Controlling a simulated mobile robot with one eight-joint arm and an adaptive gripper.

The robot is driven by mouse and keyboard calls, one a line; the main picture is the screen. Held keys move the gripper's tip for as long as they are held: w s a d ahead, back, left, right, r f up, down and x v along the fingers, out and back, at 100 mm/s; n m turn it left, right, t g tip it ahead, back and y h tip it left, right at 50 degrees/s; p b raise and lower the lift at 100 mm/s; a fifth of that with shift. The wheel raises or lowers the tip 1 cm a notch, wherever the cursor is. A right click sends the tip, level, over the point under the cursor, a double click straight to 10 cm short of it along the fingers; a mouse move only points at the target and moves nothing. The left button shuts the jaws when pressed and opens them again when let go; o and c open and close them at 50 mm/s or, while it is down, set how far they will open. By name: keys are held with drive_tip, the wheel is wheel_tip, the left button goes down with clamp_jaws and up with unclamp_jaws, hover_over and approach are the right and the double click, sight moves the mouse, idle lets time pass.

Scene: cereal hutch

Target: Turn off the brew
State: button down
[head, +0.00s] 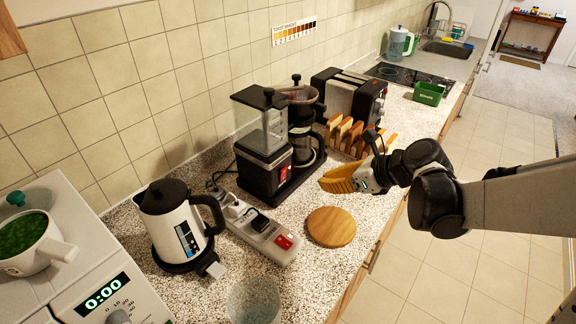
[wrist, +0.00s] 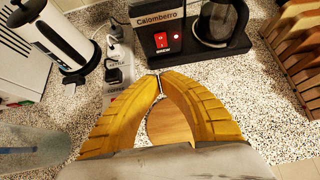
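The black coffee maker (head: 270,150) stands against the tiled wall with a clear tank and a glass carafe (head: 303,145). Its red rocker switch (head: 285,172) is low on the front, and in the wrist view the switch (wrist: 161,40) sits beside a small red light (wrist: 176,39) under the label "Calomberro". My gripper (head: 322,182) is to the right of and in front of the coffee maker, apart from it. In the wrist view its yellow fingertips (wrist: 160,76) meet below the switch, with nothing held between them.
A round wooden board (head: 331,226) lies below my gripper. A power strip (head: 262,235) with a red switch, a white kettle (head: 177,225) and a clear glass (head: 254,301) are to the left. A bread rack (head: 345,136) and toaster (head: 352,98) stand behind.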

drive_tip(key=b, duration=0.5)
approach(281, 179)
drive_tip(key=x, duration=0.6)
drive_tip(key=shift+s+d+f, duration=0.1)
drive_tip(key=shift+d+f, duration=0.1)
drive_tip(key=shift+f, duration=0.2)
drive_tip(key=shift+w+a+r, duration=0.1)
drive_tip(key=shift+w+a, duration=0.15)
